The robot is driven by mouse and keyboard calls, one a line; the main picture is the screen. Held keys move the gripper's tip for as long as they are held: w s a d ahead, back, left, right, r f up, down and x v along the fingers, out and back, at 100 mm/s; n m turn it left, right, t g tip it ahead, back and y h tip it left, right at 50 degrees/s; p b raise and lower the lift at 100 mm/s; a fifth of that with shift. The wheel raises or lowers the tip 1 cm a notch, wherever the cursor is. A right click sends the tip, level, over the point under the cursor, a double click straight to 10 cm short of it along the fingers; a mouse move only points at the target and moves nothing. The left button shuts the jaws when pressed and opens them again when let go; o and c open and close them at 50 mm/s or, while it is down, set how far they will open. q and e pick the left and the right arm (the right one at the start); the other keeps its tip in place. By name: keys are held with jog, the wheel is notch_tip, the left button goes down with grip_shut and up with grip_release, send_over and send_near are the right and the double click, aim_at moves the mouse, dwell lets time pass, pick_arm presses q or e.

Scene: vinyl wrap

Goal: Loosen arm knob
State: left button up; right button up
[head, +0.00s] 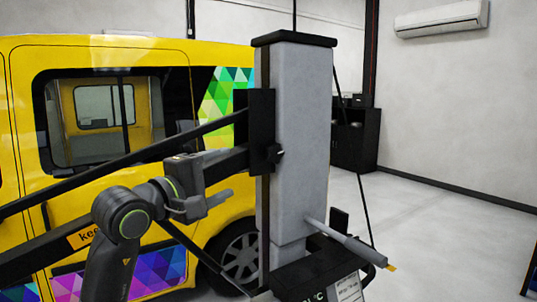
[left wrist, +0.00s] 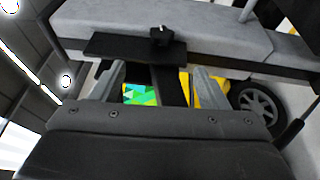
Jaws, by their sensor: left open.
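The arm knob (head: 274,154) is a small black knob on a black bracket (head: 262,115) fixed to the grey column (head: 303,140). A black arm (head: 225,163) runs left from the bracket. In the left wrist view the knob (left wrist: 160,35) stands on the black bracket plate (left wrist: 110,47), beyond the fingertips. My left gripper (head: 226,195) is open, left of and a little below the knob, and apart from it. In the left wrist view its two grey fingers (left wrist: 161,75) are spread, with the black arm showing between them. My right gripper is not in view.
A yellow van (head: 25,110) with colourful triangle graphics stands behind the arm at left. A grey handle (head: 345,240) with an orange tip sticks out at the column's lower right. A black cabinet (head: 355,140) stands at the back. The floor (head: 440,235) at right is clear.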

pick_arm(q)
jog(key=p, duration=0.6)
send_near(268, 156)
jog(key=x, duration=0.8)
jog(key=shift+w+d+r, duration=0.1)
jog(key=shift+d+r, duration=0.05)
jog(key=shift+r, duration=0.05)
jog(key=shift+w+d+f+y, duration=0.1)
jog(key=shift+w+d+y, duration=0.35)
jog(key=shift+w, duration=0.45)
